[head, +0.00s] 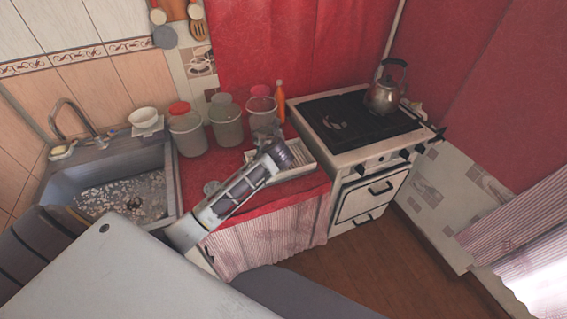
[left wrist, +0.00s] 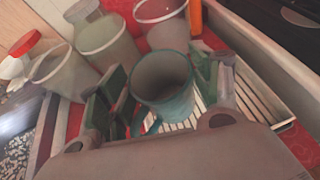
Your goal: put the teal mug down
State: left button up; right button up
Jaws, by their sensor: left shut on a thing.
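The teal mug (left wrist: 163,88) shows in the left wrist view between the fingers of my left gripper (left wrist: 160,92), its open mouth toward the camera. The gripper is shut on it, with one green-padded finger on each side. In the head view my left gripper (head: 284,153) is over the red counter at the near edge of a white slatted tray (head: 308,158), and it hides the mug. The tray's slats (left wrist: 255,105) show behind and beside the mug. I cannot tell whether the mug touches them. My right gripper is not in view.
Several clear containers, including a red-lidded one (head: 187,130), stand behind the tray. An orange bottle (head: 280,100) is at the back. The stove (head: 350,130) with a kettle (head: 383,97) is right; the sink (head: 120,190) is left. Bare red counter (head: 300,187) lies in front.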

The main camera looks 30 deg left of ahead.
pick_arm(q)
jog(key=shift+w+a, duration=0.1)
jog(key=shift+a, duration=0.25)
jog(key=shift+f, duration=0.1)
jog(key=shift+f, duration=3.1)
jog(key=shift+f, duration=0.1)
jog(key=shift+f, duration=1.8)
jog(key=o, duration=1.3)
jog(key=shift+f, duration=0.1)
